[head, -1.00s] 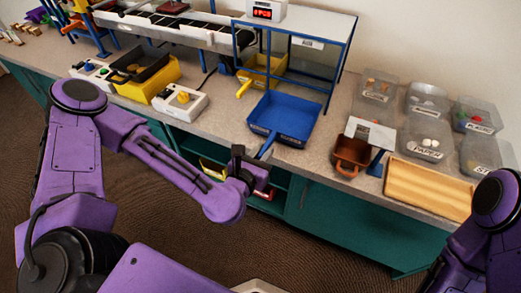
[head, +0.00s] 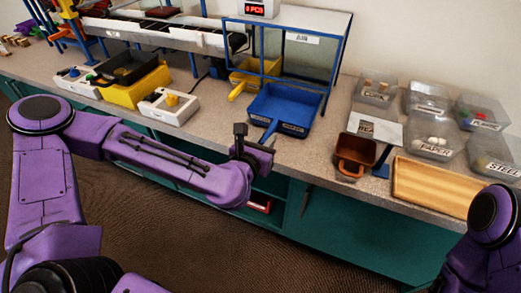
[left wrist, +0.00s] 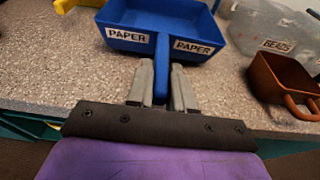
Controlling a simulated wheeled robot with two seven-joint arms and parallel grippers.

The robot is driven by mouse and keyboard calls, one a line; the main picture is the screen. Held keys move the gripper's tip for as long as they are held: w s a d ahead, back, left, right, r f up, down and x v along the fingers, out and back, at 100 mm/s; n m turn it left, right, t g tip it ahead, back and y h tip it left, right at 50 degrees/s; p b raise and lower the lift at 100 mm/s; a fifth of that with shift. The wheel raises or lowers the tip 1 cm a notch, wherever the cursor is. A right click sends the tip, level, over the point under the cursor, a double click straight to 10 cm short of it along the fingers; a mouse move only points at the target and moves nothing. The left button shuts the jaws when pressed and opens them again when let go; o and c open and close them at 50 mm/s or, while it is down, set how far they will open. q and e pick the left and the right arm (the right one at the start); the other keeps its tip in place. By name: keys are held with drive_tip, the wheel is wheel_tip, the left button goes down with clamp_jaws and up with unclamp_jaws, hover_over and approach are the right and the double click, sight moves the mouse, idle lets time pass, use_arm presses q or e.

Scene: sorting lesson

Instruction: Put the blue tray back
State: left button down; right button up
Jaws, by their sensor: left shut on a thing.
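The blue tray (head: 283,112) stands at the front of the blue-framed rack (head: 321,88), its handle pointing toward the bench's front edge. In the left wrist view the blue tray (left wrist: 160,22) shows two PAPER labels on its front wall. My left gripper (left wrist: 162,80) is shut on the tray's handle, with one grey finger on each side of it. In the head view my left gripper (head: 262,148) is at the handle's near end, over the bench edge. Whether the tray touches the bench is hard to tell. My right gripper is out of view.
The brown bin (head: 355,155) and wooden board (head: 430,186) are to the right, with several clear labelled bins behind. White control boxes (head: 168,105) stand left. Bench surface between them and the tray is bare.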

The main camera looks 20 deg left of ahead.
use_arm(q)
drive_tip(key=shift+w, duration=0.45)
drive_tip(key=p, duration=0.1)
approach(285, 115)
drive_tip(key=shift+w+r, duration=0.6)
drive_tip(key=shift+w, duration=0.1)
drive_tip(key=shift+w+r+b+x, duration=0.1)
drive_tip(key=shift+r+b+x, duration=0.2)
drive_tip(key=shift+x, duration=1.05)
drive_tip(key=shift+w+r+b+x, duration=0.1)
drive_tip(key=shift+r+b+x, duration=0.2)
drive_tip(key=shift+x, duration=1.05)
drive_tip(key=shift+r+b+x, duration=0.25)
drive_tip(key=shift+b+x, duration=0.05)
drive_tip(key=shift+x, duration=1.05)
drive_tip(key=shift+f+b, duration=0.35)
drive_tip(key=shift+b, duration=0.15)
drive_tip(key=c, duration=0.9)
unclamp_jaws()
drive_tip(key=shift+s, duration=0.1)
